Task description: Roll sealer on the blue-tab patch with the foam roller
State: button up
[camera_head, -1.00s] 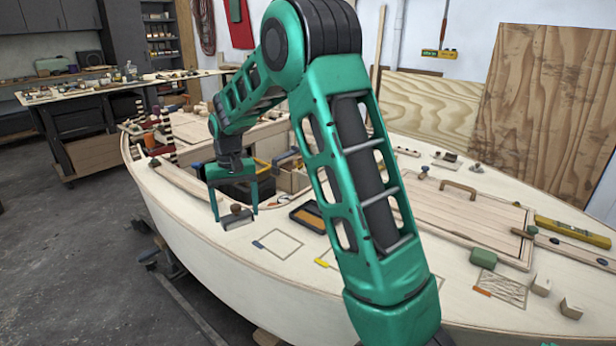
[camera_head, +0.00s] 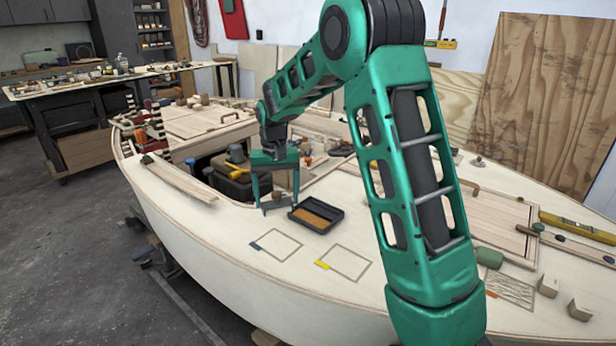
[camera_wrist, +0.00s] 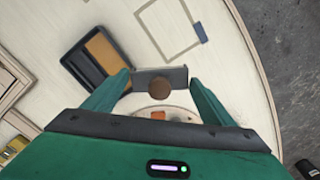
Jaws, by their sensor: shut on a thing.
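My gripper (camera_head: 276,201) is shut on a grey bar-shaped tool (camera_wrist: 143,78) with a round brown knob (camera_wrist: 160,88), apparently the foam roller. It hangs close over the deck; I cannot tell if it touches. The blue-tab patch (camera_head: 276,246) is a thin square outline on pale plywood, its blue tab (camera_head: 256,246) at the left corner. In the wrist view the patch (camera_wrist: 168,30) lies above the tool, the blue tab (camera_wrist: 201,33) at right. The black tray (camera_head: 328,226) with amber sealer (camera_head: 312,217) lies just right of my gripper, and left of it in the wrist view (camera_wrist: 76,67).
A yellow-tab patch (camera_head: 348,263) lies right of the blue-tab one, and a patch with dark streaks (camera_head: 512,290) farther right. A green block (camera_head: 489,257) and pale wooden blocks (camera_head: 579,310) sit on the deck. An open hatch with dark bins (camera_head: 230,182) lies behind my gripper.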

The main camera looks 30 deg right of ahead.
jog(key=s+d+r+m, duration=0.2)
jog(key=d+r+m, duration=0.4)
jog(key=d+m, duration=0.5)
jog(key=shift+m, duration=0.7)
jog(key=shift+s+a+f, duration=0.1)
jog(key=shift+a+f, duration=0.1)
jog(key=shift+f, duration=1.4)
jog(key=shift+s+a+f, duration=0.1)
jog(key=shift+a+f, duration=0.1)
jog(key=shift+f, duration=1.35)
jog(key=shift+a+f, duration=0.2)
jog(key=shift+f, duration=1.4)
jog(key=shift+f, duration=0.4)
notch_tip(320, 180, up, 8)
